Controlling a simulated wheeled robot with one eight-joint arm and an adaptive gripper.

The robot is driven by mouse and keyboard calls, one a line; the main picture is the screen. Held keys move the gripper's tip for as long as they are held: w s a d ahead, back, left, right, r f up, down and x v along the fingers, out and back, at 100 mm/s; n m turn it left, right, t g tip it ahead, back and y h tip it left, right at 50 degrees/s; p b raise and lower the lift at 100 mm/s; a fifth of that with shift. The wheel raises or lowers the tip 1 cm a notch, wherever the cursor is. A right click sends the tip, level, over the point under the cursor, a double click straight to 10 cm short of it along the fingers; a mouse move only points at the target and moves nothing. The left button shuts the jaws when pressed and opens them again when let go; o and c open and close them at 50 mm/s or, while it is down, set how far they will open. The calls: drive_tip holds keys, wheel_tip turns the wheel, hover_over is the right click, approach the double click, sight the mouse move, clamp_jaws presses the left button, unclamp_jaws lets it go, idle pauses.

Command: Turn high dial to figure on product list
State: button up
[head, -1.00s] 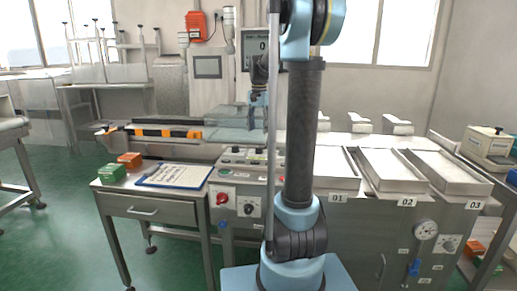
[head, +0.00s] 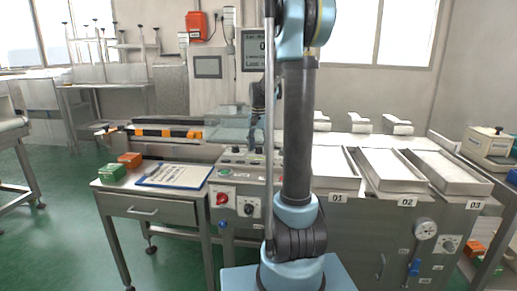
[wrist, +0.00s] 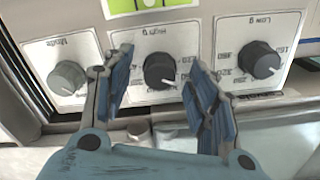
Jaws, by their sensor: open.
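The high dial (wrist: 158,71) is a dark round knob marked "High g" on a white plate in the wrist view; the lettering appears upside down. My gripper (wrist: 159,62) is open, with one blue-padded finger on each side of the dial. I see a gap between the knob and each finger. The mode dial (wrist: 67,78) is to the left and the low dial (wrist: 258,59) to the right. A clipboard with a printed sheet (head: 176,175) lies on the side table in the head view. Its text is too small to read.
A grey display panel (head: 252,47) is partly behind my arm in the head view. A green box (head: 112,172) and an orange box (head: 130,159) stand beside the clipboard. Trays numbered 01 (head: 334,170), 02 and 03 are at the right.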

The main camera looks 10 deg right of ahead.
drive_tip(key=c, duration=1.1)
drive_tip(key=shift+o, duration=0.2)
drive_tip(key=shift+n, duration=0.4)
drive_tip(key=n, duration=0.3)
drive_tip(key=shift+a, duration=0.1)
drive_tip(key=shift+w+n, duration=0.1)
drive_tip(key=shift+n, duration=1.9)
drive_tip(key=o, duration=1.1)
drive_tip(key=shift+c, duration=0.2)
